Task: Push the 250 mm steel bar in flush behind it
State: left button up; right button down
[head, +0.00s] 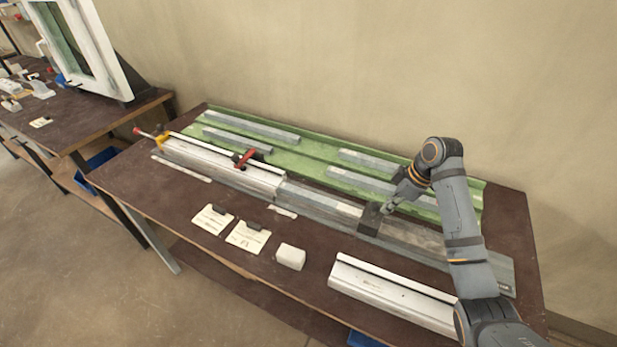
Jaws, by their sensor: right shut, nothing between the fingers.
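A long grey steel bar (318,198) lies in the channel of the grey rail (425,240), in line with the white profile (225,167). Its left end meets or nearly meets the profile's right end; I cannot tell if a gap is left. A dark block (370,218) stands on the rail at the bar's right end. My right gripper (387,209) is shut and empty, its tips close beside the block's top; I cannot tell whether they touch. A red-handled clamp (247,158) sits on the profile. My left gripper is out of view.
A green tray (310,147) behind the rail holds several grey bars of different lengths. In front lie two paper cards (212,219), a white block (291,257) and a loose white profile (390,293). A second bench with a window frame (85,45) stands at left.

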jog(key=shift+w+a+p, duration=0.15)
jog(key=shift+w+a, duration=0.45)
jog(key=shift+a, duration=0.4)
jog(key=shift+w+a+p, duration=0.2)
jog(key=shift+w+a, duration=0.45)
jog(key=shift+a, duration=0.4)
jog(key=shift+w+a+p, duration=0.15)
jog(key=shift+w+a, duration=0.45)
jog(key=shift+a, duration=0.4)
send_over(343, 207)
jog(key=shift+w+a, duration=0.45)
jog(key=shift+a, duration=0.25)
jog(key=shift+w+a, duration=0.45)
jog(key=shift+a, duration=0.25)
jog(key=shift+w+a, duration=0.45)
jog(key=shift+a, duration=0.25)
jog(key=shift+w+a, duration=0.45)
jog(key=shift+a, duration=0.25)
jog(key=shift+w+a+b, duration=0.25)
jog(key=shift+a+b, duration=0.05)
jog(key=shift+a, duration=0.15)
